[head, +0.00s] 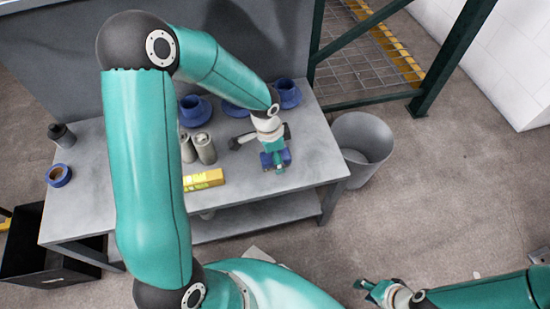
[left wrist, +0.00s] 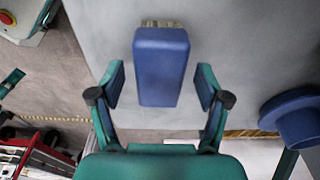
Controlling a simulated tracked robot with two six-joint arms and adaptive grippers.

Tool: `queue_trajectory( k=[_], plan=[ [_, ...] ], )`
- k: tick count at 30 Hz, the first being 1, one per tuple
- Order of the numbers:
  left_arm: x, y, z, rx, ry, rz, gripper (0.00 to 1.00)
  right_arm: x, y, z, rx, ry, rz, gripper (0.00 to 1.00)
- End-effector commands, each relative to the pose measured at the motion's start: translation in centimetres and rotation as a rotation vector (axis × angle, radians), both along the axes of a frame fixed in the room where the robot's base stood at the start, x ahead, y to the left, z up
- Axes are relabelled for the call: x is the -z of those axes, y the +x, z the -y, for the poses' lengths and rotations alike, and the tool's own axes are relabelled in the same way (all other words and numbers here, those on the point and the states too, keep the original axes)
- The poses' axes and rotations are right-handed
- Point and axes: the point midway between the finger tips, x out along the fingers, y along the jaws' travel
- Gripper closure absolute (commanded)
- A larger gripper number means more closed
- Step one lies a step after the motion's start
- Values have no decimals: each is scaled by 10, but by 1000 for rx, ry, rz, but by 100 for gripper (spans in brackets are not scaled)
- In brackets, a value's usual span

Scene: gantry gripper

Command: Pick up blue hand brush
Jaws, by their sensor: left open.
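The blue hand brush (head: 284,155) lies near the right end of the workbench (head: 255,188). In the left wrist view the blue brush (left wrist: 160,68) sits between the open fingers of my left gripper (left wrist: 159,88), with a gap on each side. Pale bristles show at its far end. In the head view my left gripper (head: 274,160) is over the brush and partly hides it. My right gripper (head: 377,292) is low at the bottom right, away from the bench and holding nothing that I can see.
Blue round pieces (head: 195,110) stand at the bench's back, one (head: 287,93) behind the brush. Two grey cans (head: 205,148), a yellow block (head: 203,180), a dark bottle (head: 62,136) and a blue tape roll (head: 59,176) stand left. A grey bin (head: 362,148) is right of the bench.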

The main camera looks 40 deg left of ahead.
Motion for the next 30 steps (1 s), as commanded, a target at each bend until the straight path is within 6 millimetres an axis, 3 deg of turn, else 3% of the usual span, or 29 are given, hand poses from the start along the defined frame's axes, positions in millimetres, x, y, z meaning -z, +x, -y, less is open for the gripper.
queue_trajectory(
  k=[21,30],
  plan=[
    [5,0,0,1,0,0,26,5,0,0,0,0,0,60],
    [5,0,1,1,0,0,76,5,0,0,0,0,0,60]
  ],
)
